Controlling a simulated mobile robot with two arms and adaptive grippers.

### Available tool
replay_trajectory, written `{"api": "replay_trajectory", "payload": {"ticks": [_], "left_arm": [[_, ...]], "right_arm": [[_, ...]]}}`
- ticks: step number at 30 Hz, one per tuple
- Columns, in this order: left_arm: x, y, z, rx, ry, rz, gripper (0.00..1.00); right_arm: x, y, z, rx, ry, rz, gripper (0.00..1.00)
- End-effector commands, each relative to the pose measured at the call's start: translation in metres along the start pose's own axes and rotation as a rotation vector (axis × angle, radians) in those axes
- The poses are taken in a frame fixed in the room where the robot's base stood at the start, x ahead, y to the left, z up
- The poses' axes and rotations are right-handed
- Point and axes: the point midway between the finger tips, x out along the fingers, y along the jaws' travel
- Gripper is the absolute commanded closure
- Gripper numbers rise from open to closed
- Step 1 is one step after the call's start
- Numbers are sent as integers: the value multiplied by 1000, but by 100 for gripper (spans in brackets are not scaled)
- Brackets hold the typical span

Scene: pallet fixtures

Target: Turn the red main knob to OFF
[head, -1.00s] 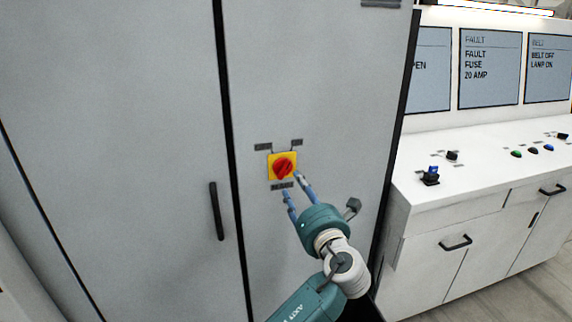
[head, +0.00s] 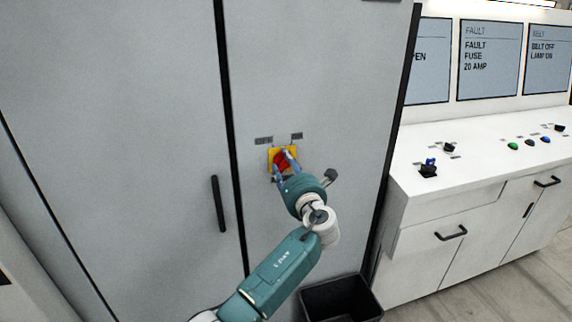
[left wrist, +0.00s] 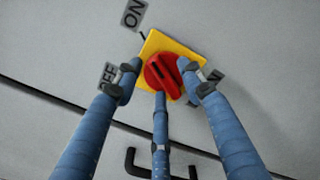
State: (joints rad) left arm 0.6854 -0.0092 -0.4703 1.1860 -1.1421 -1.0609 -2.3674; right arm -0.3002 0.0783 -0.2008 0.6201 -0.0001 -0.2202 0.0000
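The red main knob (head: 281,161) sits on a yellow square plate (head: 271,155) on the grey cabinet door. In the left wrist view the knob (left wrist: 164,75) has a dark groove along its grip, slanting roughly toward the ON label (left wrist: 132,13). The OFF label (left wrist: 108,76) is partly hidden by a finger. My left gripper (head: 281,166) is at the knob. Its blue fingers are spread around the knob in the left wrist view (left wrist: 158,78), with gaps visible; whether any finger touches it I cannot tell. My right gripper is not in view.
A black door handle (head: 219,204) is left of the knob. A white console (head: 440,205) with buttons and switches stands at the right, below several screens. A dark open bin (head: 342,300) stands on the floor below the cabinet.

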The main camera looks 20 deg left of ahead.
Motion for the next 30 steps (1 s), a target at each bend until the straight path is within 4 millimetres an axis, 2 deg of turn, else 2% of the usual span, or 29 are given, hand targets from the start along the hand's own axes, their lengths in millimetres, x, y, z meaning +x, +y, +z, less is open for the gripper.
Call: {"api": "replay_trajectory", "payload": {"ticks": [1, 6, 20, 30], "left_arm": [[0, 0, 0, 0, 0, 0, 66], [0, 0, 0, 0, 0, 0, 100], [0, 0, -2, -78, 1, 0, 100], [-1, 0, -4, -346, 0, 0, 100]], "right_arm": [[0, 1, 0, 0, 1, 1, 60], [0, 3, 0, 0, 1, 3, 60], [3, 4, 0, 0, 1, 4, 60], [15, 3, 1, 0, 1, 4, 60]]}}
